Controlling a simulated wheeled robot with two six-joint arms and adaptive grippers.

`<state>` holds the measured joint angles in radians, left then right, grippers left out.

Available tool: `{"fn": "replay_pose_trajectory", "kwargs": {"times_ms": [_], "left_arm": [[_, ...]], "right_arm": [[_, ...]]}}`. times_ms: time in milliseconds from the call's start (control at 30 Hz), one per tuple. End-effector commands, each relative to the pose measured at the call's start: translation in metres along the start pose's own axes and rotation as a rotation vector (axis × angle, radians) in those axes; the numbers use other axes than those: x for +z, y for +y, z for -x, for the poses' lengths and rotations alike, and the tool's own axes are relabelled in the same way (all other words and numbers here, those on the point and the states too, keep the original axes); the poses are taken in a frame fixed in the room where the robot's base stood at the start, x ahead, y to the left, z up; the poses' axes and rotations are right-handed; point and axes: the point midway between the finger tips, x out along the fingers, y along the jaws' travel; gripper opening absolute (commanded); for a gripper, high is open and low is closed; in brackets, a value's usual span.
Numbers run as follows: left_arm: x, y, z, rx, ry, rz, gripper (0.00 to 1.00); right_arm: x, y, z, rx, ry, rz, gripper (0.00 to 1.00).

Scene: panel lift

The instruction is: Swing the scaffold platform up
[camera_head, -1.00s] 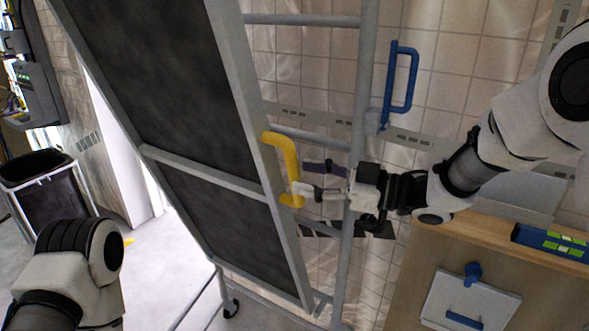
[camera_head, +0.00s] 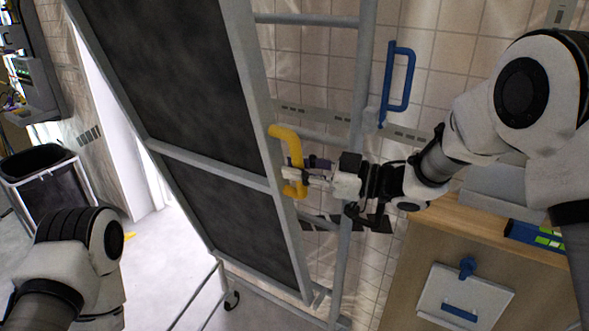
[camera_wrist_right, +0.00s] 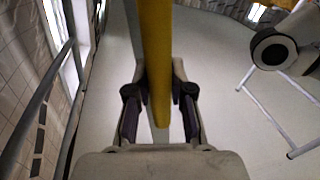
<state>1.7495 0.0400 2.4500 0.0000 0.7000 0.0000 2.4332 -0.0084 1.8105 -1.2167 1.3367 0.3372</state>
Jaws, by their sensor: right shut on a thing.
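The scaffold platform (camera_head: 180,75) is a dark panel in a grey metal frame, standing steeply tilted in the left middle of the head view. A yellow handle (camera_head: 287,145) is fixed to its right edge. My right gripper (camera_head: 292,182) is shut on the lower part of the yellow handle. In the right wrist view the yellow handle (camera_wrist_right: 156,50) runs between the two dark fingers (camera_wrist_right: 158,110). A blue handle (camera_head: 401,82) is on the scaffold's upright post, apart from the gripper. My left arm shows at the lower left, but its gripper is not in view.
The scaffold's ladder post (camera_head: 357,110) stands just right of the platform. A wooden cabinet (camera_head: 420,260) is at the lower right with a blue-and-green box (camera_head: 535,238) on top. A black bin (camera_head: 45,185) stands at the far left. Floor between bin and scaffold is clear.

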Motion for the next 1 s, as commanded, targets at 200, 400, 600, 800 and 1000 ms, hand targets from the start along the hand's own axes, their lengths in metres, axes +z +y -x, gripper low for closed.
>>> {"fn": "replay_pose_trajectory", "kwargs": {"times_ms": [200,400,600,800,1000], "left_arm": [[0.0,0.0,0.036,0.0,0.001,0.0,0.42],[0.0,0.0,0.052,0.0,0.001,0.0,0.42],[0.0,0.0,0.059,0.0,0.001,0.0,0.42],[0.0,0.0,0.057,0.0,0.0,0.0,0.42],[0.0,0.0,0.057,0.0,0.0,0.0,0.42]], "right_arm": [[-0.012,0.069,0.013,0.017,0.033,-0.077,0.0],[-0.003,0.123,0.025,0.021,0.048,-0.154,0.0],[0.005,0.15,0.033,0.021,0.049,-0.197,0.0],[0.007,0.151,0.034,0.019,0.048,-0.201,0.0],[0.008,0.15,0.033,0.018,0.047,-0.201,0.47]]}}
